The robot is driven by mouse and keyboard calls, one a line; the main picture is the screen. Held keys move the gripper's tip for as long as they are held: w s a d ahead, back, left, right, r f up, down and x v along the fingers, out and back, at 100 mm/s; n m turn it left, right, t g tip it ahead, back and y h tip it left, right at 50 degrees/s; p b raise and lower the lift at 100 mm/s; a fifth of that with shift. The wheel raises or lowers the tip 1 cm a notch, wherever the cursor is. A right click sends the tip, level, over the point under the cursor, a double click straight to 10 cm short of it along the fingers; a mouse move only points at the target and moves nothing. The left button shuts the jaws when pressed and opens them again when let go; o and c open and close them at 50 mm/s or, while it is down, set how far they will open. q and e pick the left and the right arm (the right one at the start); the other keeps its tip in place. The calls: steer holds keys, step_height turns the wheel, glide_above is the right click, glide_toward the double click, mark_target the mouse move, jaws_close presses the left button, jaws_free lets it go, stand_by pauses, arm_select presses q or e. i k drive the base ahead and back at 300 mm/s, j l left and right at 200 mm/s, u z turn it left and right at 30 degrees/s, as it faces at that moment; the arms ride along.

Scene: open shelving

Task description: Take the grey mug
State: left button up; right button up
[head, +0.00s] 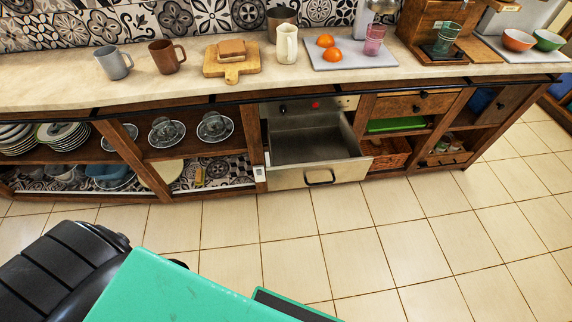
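The grey mug (114,63) stands upright near the left end of the pale countertop, with its handle on the right. A brown mug (167,57) stands upright just to its right, apart from it. Neither of my grippers is in the head view, so I cannot see whether they are open or shut.
Right of the mugs are a cutting board (232,69) with bread and a cream jug (287,43). A drawer (318,174) stands pulled out below the counter (40,79). Shelves hold plates (62,135) and glassware. The tiled floor (380,235) in front is clear.

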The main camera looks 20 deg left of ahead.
mark_target(109, 57)
steer(key=u, duration=1.85)
steer(key=z, duration=1.2)
steer(key=j+z, duration=0.65)
steer(key=j, duration=0.2)
steer(key=j+z, duration=0.35)
steer(key=k+j+z, duration=0.15)
steer(key=j+z, duration=0.2)
steer(key=j, duration=0.15)
steer(key=k+j+z, duration=0.15)
steer(key=j+z, duration=0.15)
steer(key=k+j+z, duration=0.2)
steer(key=j+z, duration=0.15)
steer(key=j, duration=0.1)
